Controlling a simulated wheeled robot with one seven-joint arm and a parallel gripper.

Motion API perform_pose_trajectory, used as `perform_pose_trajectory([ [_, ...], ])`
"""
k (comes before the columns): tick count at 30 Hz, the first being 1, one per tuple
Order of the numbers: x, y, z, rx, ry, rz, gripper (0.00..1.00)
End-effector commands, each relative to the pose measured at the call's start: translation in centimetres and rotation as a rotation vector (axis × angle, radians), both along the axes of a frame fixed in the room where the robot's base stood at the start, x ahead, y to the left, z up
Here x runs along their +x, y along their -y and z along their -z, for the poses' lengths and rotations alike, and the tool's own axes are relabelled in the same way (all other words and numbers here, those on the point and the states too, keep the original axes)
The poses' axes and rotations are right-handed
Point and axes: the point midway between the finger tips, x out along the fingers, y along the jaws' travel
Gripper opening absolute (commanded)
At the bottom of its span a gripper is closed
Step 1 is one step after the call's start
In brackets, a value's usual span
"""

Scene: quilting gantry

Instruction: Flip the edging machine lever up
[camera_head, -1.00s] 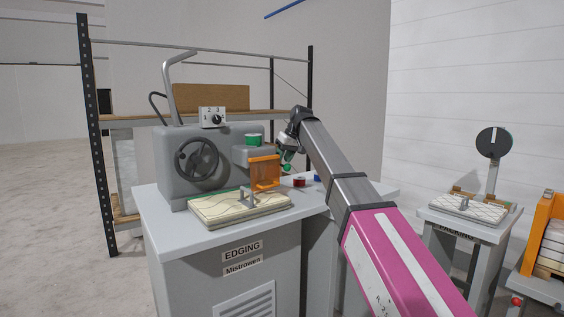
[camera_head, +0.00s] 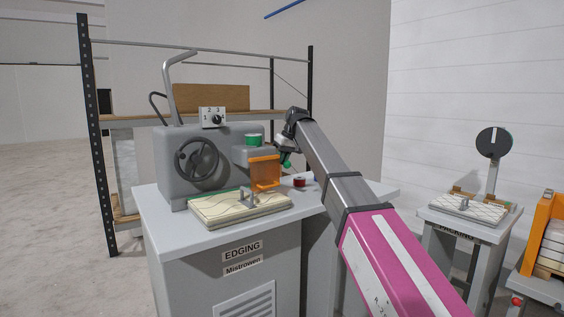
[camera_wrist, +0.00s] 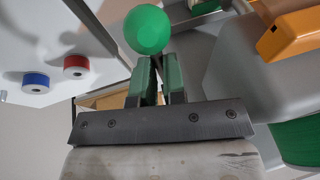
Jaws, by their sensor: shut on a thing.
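The grey edging machine (camera_head: 175,160) stands on its labelled cabinet. The lever's green ball knob (camera_wrist: 147,29) sits right at my fingertips in the wrist view. It shows small at the right of the machine head in the head view (camera_head: 287,161). My gripper (camera_wrist: 158,62) has its two green-padded fingers close together, shut on the lever just by the knob. In the head view my gripper (camera_head: 287,154) is small and partly hidden by my arm. The lever's shaft is mostly hidden, so its exact angle cannot be told.
An orange guard (camera_head: 265,173) hangs at the machine head, left of my gripper. A quilted pad (camera_head: 235,207) lies on the worktop (camera_head: 163,215). Red (camera_wrist: 76,67) and blue (camera_wrist: 36,81) spools stand nearby. A packing stand (camera_head: 440,217) is at the right.

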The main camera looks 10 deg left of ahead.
Motion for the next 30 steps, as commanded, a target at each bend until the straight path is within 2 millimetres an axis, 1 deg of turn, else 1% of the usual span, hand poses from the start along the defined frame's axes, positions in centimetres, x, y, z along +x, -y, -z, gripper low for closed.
perform_pose_trajectory([
  [1,0.4,-0.3,-0.6,-0.026,-0.021,-0.001,0.00],
  [6,0.5,-0.5,-1.6,-0.099,-0.083,-0.001,0.00],
  [18,0.3,-0.4,-1.8,-0.121,-0.103,0.001,0.00],
  [19,0.3,-0.4,-1.8,-0.121,-0.103,0.001,0.21],
  [20,0.3,-0.4,-1.8,-0.121,-0.103,0.001,0.30],
  [21,0.3,-0.4,-1.7,-0.121,-0.103,0.001,0.37],
  [30,0.3,-0.3,-1.6,-0.118,-0.100,0.001,0.37],
])
